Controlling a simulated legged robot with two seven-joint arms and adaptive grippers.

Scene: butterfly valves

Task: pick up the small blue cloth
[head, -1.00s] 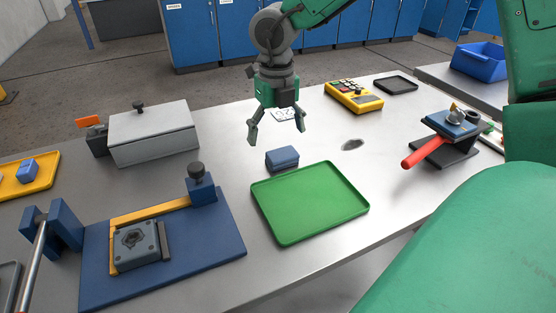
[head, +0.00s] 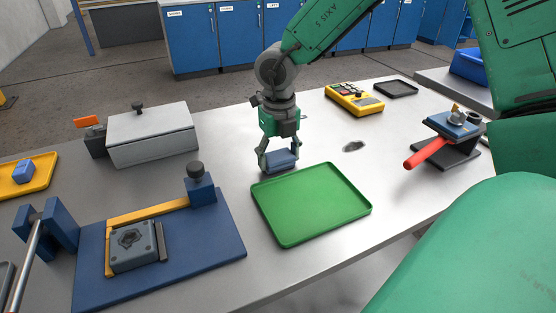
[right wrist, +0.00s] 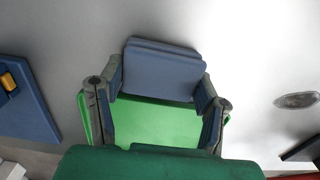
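The small blue cloth (head: 281,160) is a folded, block-like pad just behind the green tray. It also shows in the right wrist view (right wrist: 162,70). My right gripper (head: 280,162) is over it, pointing down, with one finger at each side. In the right wrist view the right gripper's fingertips (right wrist: 162,82) meet the cloth's left and right edges, so it looks shut on the cloth. The cloth appears to be at table level; its underside is hidden. My left gripper is not in view.
The green tray (head: 312,205) is empty in front of the cloth. A grey lidded box (head: 153,138) and a blue fixture plate (head: 195,255) are to the left. A yellow keypad device (head: 354,99) and a red-handled valve (head: 430,150) are to the right.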

